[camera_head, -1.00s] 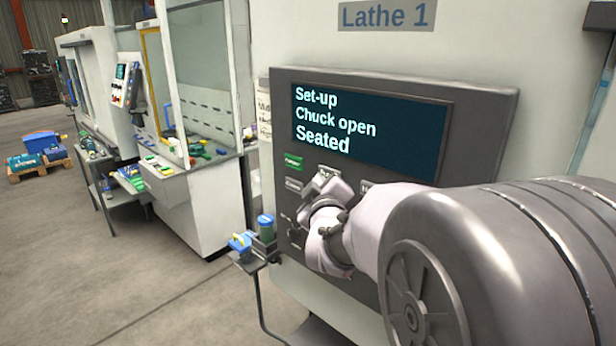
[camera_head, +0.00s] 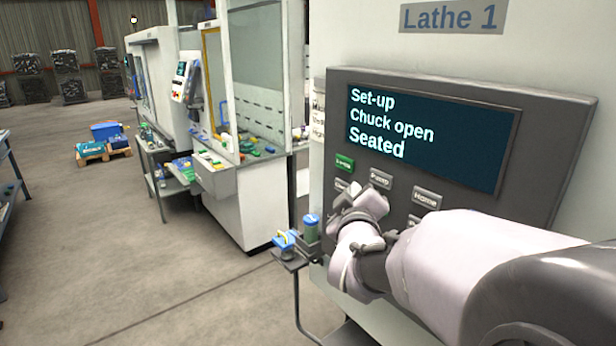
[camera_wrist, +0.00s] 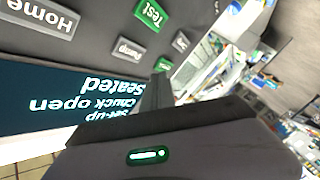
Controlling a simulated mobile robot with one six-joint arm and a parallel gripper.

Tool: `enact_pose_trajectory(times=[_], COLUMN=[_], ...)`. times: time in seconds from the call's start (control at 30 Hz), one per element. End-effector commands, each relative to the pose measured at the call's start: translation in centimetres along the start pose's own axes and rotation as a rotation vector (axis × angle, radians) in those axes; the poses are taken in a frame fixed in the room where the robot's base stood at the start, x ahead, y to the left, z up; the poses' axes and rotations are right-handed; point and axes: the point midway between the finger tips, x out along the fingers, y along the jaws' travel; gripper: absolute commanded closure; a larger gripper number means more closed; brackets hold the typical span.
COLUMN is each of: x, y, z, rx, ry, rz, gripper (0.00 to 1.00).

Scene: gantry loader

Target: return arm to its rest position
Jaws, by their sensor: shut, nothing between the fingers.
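My gripper (camera_head: 352,196) is shut and empty in front of the lower left of the Lathe 1 control panel (camera_head: 560,135). My pale arm reaches in from the lower right and hides some of the lower buttons. The panel's screen (camera_head: 430,137) reads "Set-up", "Chuck open", "Seated". A green button (camera_head: 344,163), a grey "Pump" button (camera_head: 381,179) and a grey "Home" button (camera_head: 427,198) show near the gripper. In the wrist view the dark gripper (camera_wrist: 154,92) points toward the panel, with the "Test" button (camera_wrist: 152,14) beyond it. I cannot tell whether it touches the panel.
A small side stand (camera_head: 292,262) with a green canister (camera_head: 311,228) and a blue item stands below left of the gripper. Another machine (camera_head: 235,190) is behind it. A pallet (camera_head: 92,155) with a blue bin is farther back. The floor at left is open.

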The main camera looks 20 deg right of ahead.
Motion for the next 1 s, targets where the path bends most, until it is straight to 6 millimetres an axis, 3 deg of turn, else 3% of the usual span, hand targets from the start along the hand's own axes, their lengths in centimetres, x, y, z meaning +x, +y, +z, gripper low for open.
enact_pose_trajectory(times=[0.27, 0.37, 0.47, 0.6, 0.7, 0.8, 0.9, 1.0], x=[0.0, -1.1, -5.6, -17.1, -24.4, -29.7, -32.4, -33.1], y=[0.0, -1.3, -5.8, -13.9, -17.3, -19.0, -19.6, -19.7], z=[0.0, -0.1, 0.1, 3.1, 6.3, 9.1, 10.4, 10.8], rx=[0.000, 0.069, 0.307, 0.669, 0.827, 0.923, 0.971, 0.983], ry=[0.000, -0.002, -0.048, -0.316, -0.556, -0.750, -0.859, -0.894], rz=[0.000, -0.056, -0.263, -0.605, -0.721, -0.756, -0.758, -0.756], gripper=[1.00, 1.00, 1.00, 1.00, 1.00, 1.00, 1.00, 1.00])
